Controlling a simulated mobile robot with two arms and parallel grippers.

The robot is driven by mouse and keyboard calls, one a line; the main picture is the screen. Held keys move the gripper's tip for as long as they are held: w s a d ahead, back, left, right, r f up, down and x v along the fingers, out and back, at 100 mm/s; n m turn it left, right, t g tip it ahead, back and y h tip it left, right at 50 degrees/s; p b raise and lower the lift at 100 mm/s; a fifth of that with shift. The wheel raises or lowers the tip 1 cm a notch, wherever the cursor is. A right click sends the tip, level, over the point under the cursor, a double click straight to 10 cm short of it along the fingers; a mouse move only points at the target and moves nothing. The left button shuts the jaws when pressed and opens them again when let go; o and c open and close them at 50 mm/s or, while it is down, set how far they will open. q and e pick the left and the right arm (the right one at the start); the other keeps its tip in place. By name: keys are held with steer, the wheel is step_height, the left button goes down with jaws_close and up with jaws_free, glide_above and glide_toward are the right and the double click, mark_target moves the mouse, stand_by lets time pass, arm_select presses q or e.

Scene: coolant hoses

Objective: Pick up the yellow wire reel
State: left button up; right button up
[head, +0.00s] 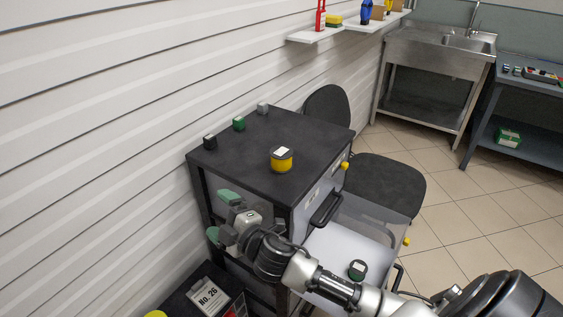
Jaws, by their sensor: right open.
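A round yellow object with a dark band and a white label on top, which looks like the yellow wire reel (281,160), stands upright on the dark cabinet top (250,167). My right gripper (221,217) reaches in from the lower right, in front of the cabinet's left side and to the lower left of the reel. Its green-tipped fingers are apart with nothing seen between them, and it does not touch the reel. My left gripper is not in view.
Three small blocks, black (210,142), green (239,124) and grey (262,108), line the cabinet's wall side. An open drawer (330,252) holds a dark round item (357,270). A black chair (385,185) stands behind. A box labelled No. 26 (207,296) is at the bottom.

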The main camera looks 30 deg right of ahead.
step_height(320, 180, up, 8)
steer(key=a+n+t+y, duration=0.1)
steer(key=a+n+y, duration=0.2)
steer(key=n+y, duration=0.15)
step_height(320, 180, up, 6)
steer(key=f+n+g+h, duration=0.1)
steer(key=n+g+h, duration=0.6)
steer(key=n+g, duration=1.15)
glide_above(282, 151)
steer(key=s+d, duration=0.1)
steer(key=s, duration=0.2)
steer(key=n+t, duration=0.4)
steer(key=x, duration=0.4)
steer(key=shift+s+d, duration=0.1)
steer(key=shift+d, duration=0.15)
steer(key=shift+p+x, duration=0.5)
steer(key=shift+x, duration=2.55)
steer(key=shift+r, duration=0.15)
steer(key=c, duration=1.1)
